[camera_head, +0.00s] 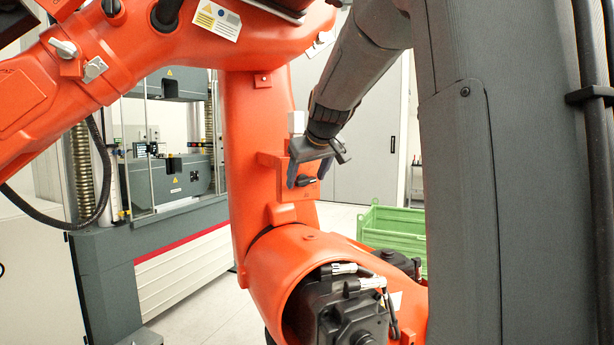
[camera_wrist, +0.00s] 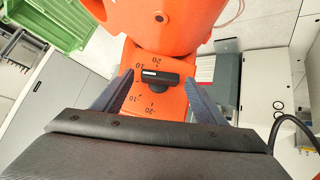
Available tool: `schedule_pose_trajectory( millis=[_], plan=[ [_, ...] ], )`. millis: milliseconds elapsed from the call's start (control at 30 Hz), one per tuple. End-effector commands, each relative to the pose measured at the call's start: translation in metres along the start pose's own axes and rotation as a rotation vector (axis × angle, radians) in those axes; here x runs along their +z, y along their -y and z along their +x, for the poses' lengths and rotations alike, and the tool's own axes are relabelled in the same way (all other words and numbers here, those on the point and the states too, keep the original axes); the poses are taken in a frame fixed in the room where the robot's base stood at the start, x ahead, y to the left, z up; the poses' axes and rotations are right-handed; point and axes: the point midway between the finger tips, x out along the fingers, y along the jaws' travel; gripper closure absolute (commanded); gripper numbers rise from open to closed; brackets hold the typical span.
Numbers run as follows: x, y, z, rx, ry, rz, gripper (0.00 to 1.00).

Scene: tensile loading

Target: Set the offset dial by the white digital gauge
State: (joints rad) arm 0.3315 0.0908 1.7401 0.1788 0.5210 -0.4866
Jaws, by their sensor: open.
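The offset dial is a black knob (camera_wrist: 155,77) on an orange block of the orange robot. In the wrist view its grip bar lies crosswise, with a white mark on its left half, between printed 10 labels. Printed 20 labels are at top and bottom. The dial also shows in the head view (camera_head: 306,182). My gripper (camera_wrist: 162,92) is open, with one finger to each side of the dial and no visible contact. In the head view my gripper (camera_head: 308,172) is in front of the block. A small white box (camera_head: 297,122) stands just above; no readout is legible on it.
The large orange robot (camera_head: 250,150) surrounds the dial closely. A green crate (camera_head: 390,232) stands behind it at right. A grey testing machine (camera_head: 170,170) with a small dark display (camera_head: 147,149) is at left. Open floor shows between them.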

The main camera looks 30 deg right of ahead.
Motion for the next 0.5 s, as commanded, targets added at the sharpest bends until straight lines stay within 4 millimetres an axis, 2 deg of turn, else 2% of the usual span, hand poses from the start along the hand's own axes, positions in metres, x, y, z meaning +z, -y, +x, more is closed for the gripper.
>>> schedule_pose_trajectory(
  millis=[100,133,367,500],
  plan=[
    [0.0,0.0001,-0.0002,0.0,0.0,0.0,0.34],
    [0.0,0.0001,-0.0002,0.0,0.0,0.0,0.38],
    [0.0001,0.0001,-0.0003,0.0,0.0,0.0,0.76],
    [0.0002,-0.0001,-0.0003,-0.003,0.0,0.003,0.76]
  ],
)
